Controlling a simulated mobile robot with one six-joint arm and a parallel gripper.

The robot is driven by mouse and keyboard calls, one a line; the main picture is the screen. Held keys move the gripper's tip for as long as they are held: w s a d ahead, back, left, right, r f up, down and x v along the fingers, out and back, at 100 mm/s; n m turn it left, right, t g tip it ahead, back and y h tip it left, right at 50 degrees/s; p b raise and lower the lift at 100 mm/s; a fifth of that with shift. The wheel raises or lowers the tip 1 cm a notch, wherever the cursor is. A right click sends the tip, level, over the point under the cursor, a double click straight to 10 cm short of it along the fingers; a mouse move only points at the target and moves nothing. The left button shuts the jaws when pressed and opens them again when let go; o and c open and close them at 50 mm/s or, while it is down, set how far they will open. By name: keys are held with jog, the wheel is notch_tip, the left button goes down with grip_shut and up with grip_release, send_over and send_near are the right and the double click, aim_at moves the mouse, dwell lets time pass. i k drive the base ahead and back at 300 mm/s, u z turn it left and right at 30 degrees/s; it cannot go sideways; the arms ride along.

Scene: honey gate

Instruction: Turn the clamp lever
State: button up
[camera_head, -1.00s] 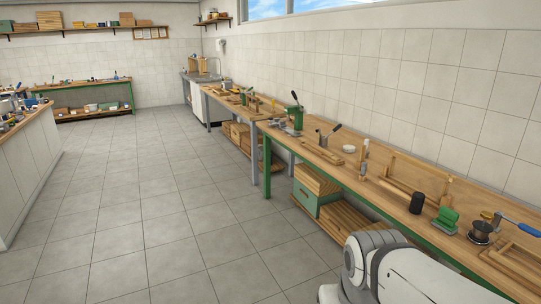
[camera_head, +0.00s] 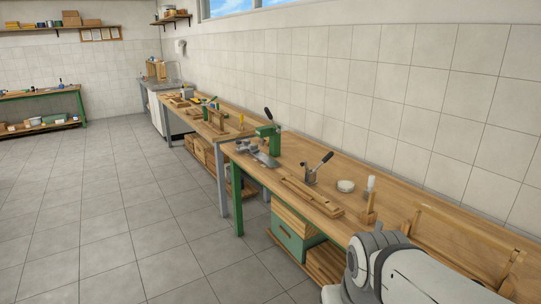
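A small metal clamp with a black-handled lever (camera_head: 320,166) stands on the wooden bench; the lever slants up to the right. A green press (camera_head: 268,136) with its own dark upright lever stands farther back on the same bench. I cannot tell from this view which of these levers the task means. A white and grey part of my arm shows at the lower right. My gripper is out of view.
A long wooden piece (camera_head: 312,197) lies by the clamp, with a white bowl (camera_head: 346,186) and a wooden holder (camera_head: 369,208) to its right. A green box (camera_head: 292,238) sits on the shelf below. The tiled floor (camera_head: 130,220) at left is clear.

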aim_at(328, 157)
jog(key=u, duration=0.15)
jog(key=i, duration=2.25)
jog(key=u, duration=0.15)
